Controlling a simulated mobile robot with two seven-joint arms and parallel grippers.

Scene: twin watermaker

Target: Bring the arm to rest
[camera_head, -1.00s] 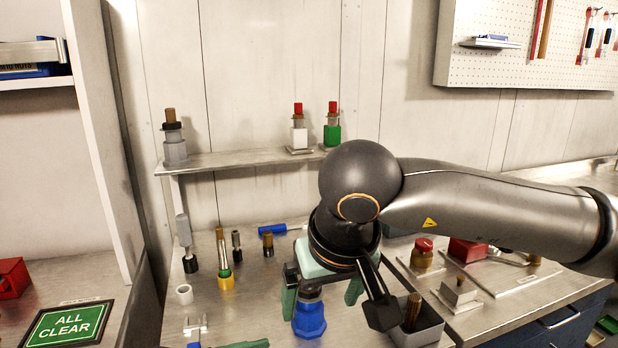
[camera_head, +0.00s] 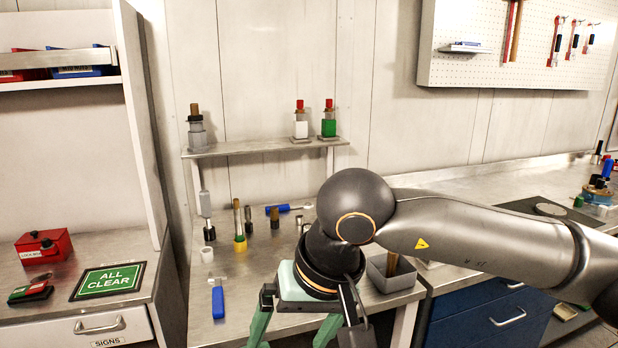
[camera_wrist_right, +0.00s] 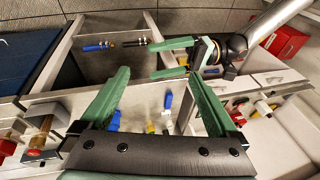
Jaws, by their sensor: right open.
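My right arm (camera_head: 470,235) comes in from the right in the head view and bends down at its dark elbow over the steel bench. My right gripper (camera_head: 290,338) points down at the bottom edge, its green fingers spread and partly cut off by the frame. In the right wrist view my right gripper (camera_wrist_right: 160,78) shows two green fingers wide apart with nothing held between them. My left gripper (camera_wrist_right: 170,58) shows at the top of the right wrist view, its two green fingers apart. It is outside the head view.
A grey bin (camera_head: 398,277) stands close beside the right forearm. Several fittings and a blue-handled tool (camera_head: 284,208) are on the bench (camera_head: 255,270). A raised shelf (camera_head: 245,148) carries bottle-like parts.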

